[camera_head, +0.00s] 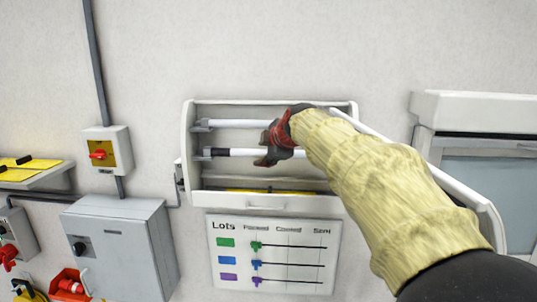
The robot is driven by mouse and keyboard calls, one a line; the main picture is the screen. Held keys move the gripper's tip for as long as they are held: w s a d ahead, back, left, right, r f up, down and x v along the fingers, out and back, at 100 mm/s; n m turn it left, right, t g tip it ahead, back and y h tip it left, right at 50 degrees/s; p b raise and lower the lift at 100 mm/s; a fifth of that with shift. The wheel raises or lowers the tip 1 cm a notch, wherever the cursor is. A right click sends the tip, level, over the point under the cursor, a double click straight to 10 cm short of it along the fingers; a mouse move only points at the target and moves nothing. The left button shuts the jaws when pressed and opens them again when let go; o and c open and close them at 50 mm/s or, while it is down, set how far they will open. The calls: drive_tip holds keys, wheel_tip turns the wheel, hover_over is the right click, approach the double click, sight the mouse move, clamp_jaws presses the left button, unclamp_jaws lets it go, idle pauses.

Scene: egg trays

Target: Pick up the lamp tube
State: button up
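An open wall-mounted lamp housing (188,145) holds two white tubes, one above the other. The upper lamp tube (236,124) runs from a grey holder at the left to behind my gripper. The lower lamp tube (244,153) has a dark band near its left end and also passes behind my gripper. My red and black gripper (262,149) is in front of the housing, at the level of the lower tube. Its fingertips look apart, one above and one below that tube. Contact cannot be told. My arm hides the right ends of the tubes.
The white curved cover (488,212) of the housing hangs open at the right, partly behind my arm. A grey electrical cabinet (113,245) and a red-knobbed switch (98,154) are at left. A chart board (227,284) hangs below. A white-topped unit (475,110) is at right.

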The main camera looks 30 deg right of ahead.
drive_tip(key=c, duration=0.8)
